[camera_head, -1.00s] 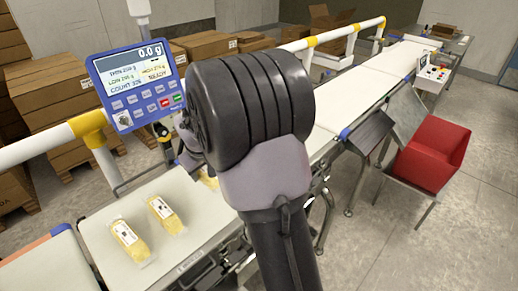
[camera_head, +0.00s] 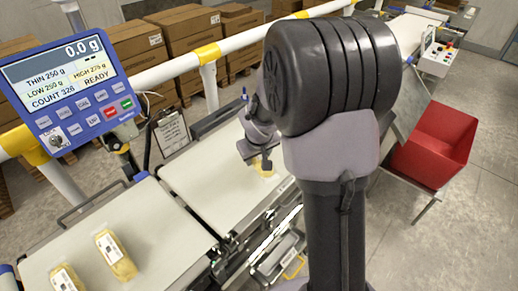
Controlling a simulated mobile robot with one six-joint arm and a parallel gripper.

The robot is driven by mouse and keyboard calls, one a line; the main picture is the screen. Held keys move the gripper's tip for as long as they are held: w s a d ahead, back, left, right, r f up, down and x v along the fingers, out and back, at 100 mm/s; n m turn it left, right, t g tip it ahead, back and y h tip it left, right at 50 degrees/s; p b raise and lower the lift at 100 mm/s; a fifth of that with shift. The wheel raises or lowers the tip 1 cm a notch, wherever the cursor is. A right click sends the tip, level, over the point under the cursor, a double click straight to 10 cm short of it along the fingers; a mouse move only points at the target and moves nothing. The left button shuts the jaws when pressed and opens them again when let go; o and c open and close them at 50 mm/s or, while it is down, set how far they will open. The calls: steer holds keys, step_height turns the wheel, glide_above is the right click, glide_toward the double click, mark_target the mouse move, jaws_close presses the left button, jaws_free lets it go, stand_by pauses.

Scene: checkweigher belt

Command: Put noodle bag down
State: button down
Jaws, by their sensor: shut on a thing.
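My gripper (camera_head: 260,164) is at the middle belt section (camera_head: 190,185), near its right end, pointing down. It is shut on a yellow noodle bag (camera_head: 267,173), low over the white belt. Only a small part of this bag shows, as my gripper and arm hide the rest. I cannot tell whether the bag touches the belt. Two more clear bags of yellow noodles with white labels lie on the left belt section: one noodle bag (camera_head: 117,258) and another noodle bag (camera_head: 66,279) at the picture's lower edge.
The blue display (camera_head: 75,88) reads 0.0 g and READY. A white and yellow rail (camera_head: 185,70) runs behind the belt, with a clipboard (camera_head: 172,134) below it. A red bin (camera_head: 435,145) stands at right. Cardboard boxes (camera_head: 190,45) are stacked behind. The middle belt's left part is bare.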

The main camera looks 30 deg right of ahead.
steer(key=w+d, duration=0.1)
steer(key=w, duration=0.2)
steer(key=w+d, duration=0.1)
steer(key=w, duration=0.1)
steer(key=shift+w+d+f+b, duration=0.15)
steer(key=shift+d+f+b, duration=0.15)
steer(key=shift+d+f, duration=0.05)
step_height(320, 180, down, 3)
steer(key=shift+f+b, duration=0.2)
steer(key=shift+b, duration=0.75)
steer(key=shift+f, duration=0.2)
steer(key=c, duration=0.6)
jaws_free()
steer(key=shift+r, duration=0.1)
